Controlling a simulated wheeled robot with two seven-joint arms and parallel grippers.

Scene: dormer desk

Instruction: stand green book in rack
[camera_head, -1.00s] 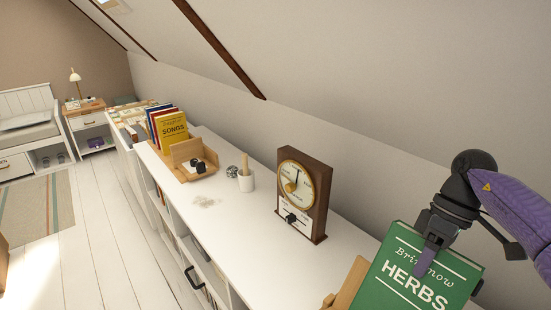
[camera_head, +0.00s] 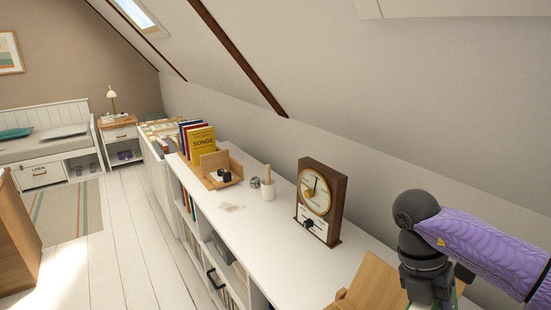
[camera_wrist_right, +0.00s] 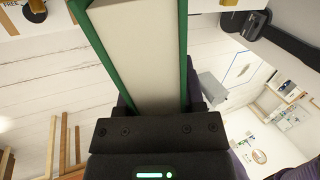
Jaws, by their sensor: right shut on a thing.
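My right gripper (camera_head: 432,290) is at the bottom right of the head view, low by the near end of the white shelf top. In the right wrist view the green book (camera_wrist_right: 138,55) fills the middle, its green covers on both sides of pale pages. The gripper is shut on it. In the head view only a green sliver of it (camera_head: 460,288) shows. A wooden rack (camera_head: 222,163) stands further along the shelf top with blue, red and yellow books upright in it. Another wooden stand (camera_head: 372,284) is just left of the gripper, partly cut off. My left gripper is out of view.
A brown-framed dial clock (camera_head: 320,200) stands on the white shelf unit (camera_head: 275,238) between the rack and my gripper. The sloped wall rises behind.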

